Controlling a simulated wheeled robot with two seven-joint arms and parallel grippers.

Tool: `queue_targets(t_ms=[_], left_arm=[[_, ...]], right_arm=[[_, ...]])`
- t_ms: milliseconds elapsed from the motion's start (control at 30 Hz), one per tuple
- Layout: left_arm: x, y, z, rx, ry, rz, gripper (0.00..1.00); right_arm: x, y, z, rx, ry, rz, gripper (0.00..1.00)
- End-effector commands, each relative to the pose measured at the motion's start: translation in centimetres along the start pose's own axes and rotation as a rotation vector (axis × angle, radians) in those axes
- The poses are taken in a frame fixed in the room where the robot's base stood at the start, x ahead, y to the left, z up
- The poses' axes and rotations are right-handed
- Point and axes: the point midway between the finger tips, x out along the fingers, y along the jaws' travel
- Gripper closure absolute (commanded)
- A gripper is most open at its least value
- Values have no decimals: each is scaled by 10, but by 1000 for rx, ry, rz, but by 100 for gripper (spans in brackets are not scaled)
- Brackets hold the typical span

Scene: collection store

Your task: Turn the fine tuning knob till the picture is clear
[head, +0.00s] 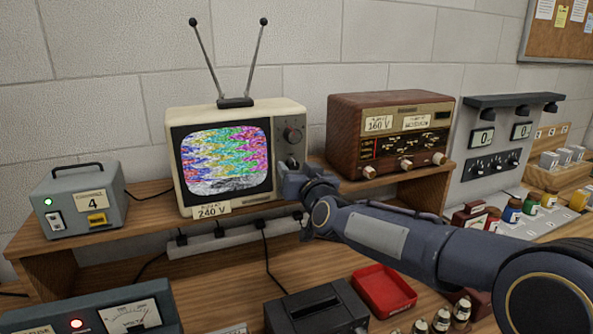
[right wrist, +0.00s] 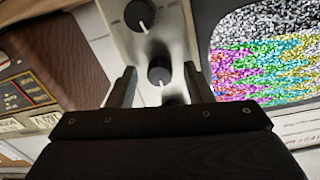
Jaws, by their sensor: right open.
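The television (head: 181,140), with a cream case and two raised antennas, stands on the wooden shelf. Its screen (head: 226,160) shows jagged coloured bands with noise, and grey static at the bottom. My right gripper (head: 291,168) is at the panel below the dial. In the right wrist view, a dark round knob (right wrist: 160,73) lies between its open fingers, with gaps on both sides. Another knob with a white pointer line (right wrist: 139,15) is beyond the fingertips. I cannot read which knob is fine tuning. My left gripper is not in view.
A brown radio (head: 345,130) stands close to the right of the television. A grey box with a handle (head: 75,205) stands to the left. Below are a red tray (head: 383,290) and a black device (head: 318,312). Cables hang under the shelf.

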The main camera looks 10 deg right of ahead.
Motion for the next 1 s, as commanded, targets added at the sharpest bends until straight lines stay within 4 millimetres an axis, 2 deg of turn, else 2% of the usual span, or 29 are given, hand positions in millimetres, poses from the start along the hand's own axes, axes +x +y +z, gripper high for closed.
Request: queue_targets(t_ms=[200, 533, 633, 833, 1000], left_arm=[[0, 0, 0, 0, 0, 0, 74], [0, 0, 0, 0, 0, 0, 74], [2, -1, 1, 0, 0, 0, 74], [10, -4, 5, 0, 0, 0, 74], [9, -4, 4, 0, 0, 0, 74]], right_arm=[[0, 0, 0, 0, 0, 0, 55], [0, 0, 0, 0, -1, 0, 98], [0, 1, 1, 35, -2, 1, 98], [0, 1, 1, 310, -12, 4, 98], [0, 0, 0, 354, -16, 4, 98]])
